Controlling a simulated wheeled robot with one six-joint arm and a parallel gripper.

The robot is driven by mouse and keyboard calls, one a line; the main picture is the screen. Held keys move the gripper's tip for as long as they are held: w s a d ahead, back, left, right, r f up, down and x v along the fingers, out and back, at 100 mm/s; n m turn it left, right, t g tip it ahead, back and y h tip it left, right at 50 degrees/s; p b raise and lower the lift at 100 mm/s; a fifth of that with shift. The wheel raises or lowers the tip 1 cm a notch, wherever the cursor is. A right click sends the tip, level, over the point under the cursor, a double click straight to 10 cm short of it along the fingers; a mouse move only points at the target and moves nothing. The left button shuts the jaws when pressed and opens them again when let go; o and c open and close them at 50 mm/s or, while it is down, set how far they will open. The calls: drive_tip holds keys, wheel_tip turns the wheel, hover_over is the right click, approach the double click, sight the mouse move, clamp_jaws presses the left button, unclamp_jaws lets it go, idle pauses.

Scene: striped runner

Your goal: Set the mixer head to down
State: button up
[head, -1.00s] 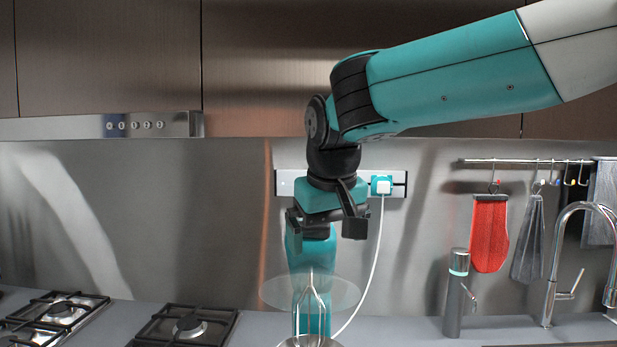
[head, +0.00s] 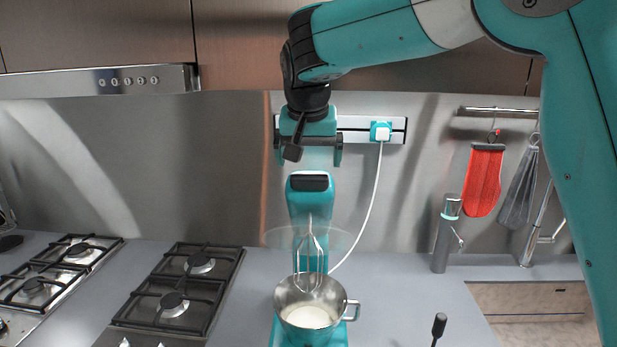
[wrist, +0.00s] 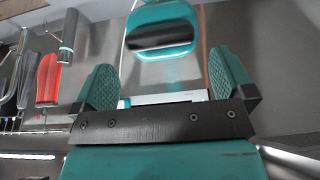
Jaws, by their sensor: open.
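The teal stand mixer stands on the counter, its head (head: 309,203) tilted up with a dark band at the top end. The head also shows in the wrist view (wrist: 163,48), between and beyond my fingers. A wire whisk (head: 310,262) hangs from the head through a clear round shield (head: 343,239). Below it a steel bowl (head: 283,297) with white contents sits on the teal mixer base (head: 341,333). My gripper (head: 309,158) is open and empty, just above the head's top end in the head view, apart from it. The wrist view shows both finger pads (wrist: 165,82) wide apart.
A gas hob (head: 178,290) lies to the left. A white cord (head: 373,205) runs from a wall socket strip (head: 352,130) behind the mixer. A grey-and-teal bottle (head: 446,235), a red mitt (head: 483,180) and a tap (head: 537,232) are at right. A dark-handled tool (head: 438,328) stands near the front.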

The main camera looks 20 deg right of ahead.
sight(309, 173)
drive_tip(key=p+x, duration=0.1)
drive_tip(key=x, duration=0.5)
